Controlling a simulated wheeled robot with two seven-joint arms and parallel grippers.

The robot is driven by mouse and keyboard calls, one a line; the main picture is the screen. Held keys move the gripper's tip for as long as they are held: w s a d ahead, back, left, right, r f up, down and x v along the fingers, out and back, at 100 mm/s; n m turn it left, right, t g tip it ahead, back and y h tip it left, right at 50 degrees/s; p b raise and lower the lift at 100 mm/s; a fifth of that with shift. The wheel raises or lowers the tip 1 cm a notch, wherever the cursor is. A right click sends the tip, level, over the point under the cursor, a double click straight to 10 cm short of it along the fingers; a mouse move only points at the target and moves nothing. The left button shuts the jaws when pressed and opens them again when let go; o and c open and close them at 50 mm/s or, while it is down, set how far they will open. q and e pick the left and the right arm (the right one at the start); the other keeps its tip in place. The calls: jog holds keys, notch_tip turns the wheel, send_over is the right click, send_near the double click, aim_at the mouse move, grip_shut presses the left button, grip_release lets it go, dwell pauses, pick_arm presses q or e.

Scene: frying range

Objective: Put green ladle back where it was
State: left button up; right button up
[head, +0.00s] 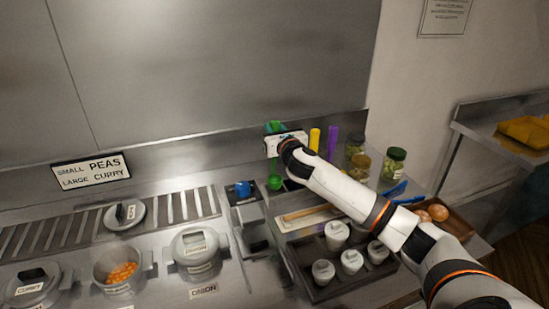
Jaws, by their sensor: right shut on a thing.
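The green ladle (274,181) is upright near the steel back wall, with its bowl end low and green showing above and below my right gripper (273,146). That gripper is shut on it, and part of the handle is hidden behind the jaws. I cannot tell whether the bowl touches anything below. Yellow (314,139) and purple (332,142) upright handles stand just right of the gripper, their lower parts hidden by my arm. A blue utensil (243,188) sits in a steel holder to the left. My left gripper is out of view.
Lidded pots, including one labelled onion (195,246), and a pot of orange food (121,271) line the left counter. A dark tray (318,291) of white-lidded cups lies below my arm. Jars (394,165) and a brown tray (457,223) stand at right.

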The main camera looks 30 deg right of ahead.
jog(key=shift+s+f, duration=0.1)
jog(key=shift+f, duration=0.7)
notch_tip(320, 180, down, 3)
jog(key=shift+f, duration=0.2)
jog(key=o, duration=1)
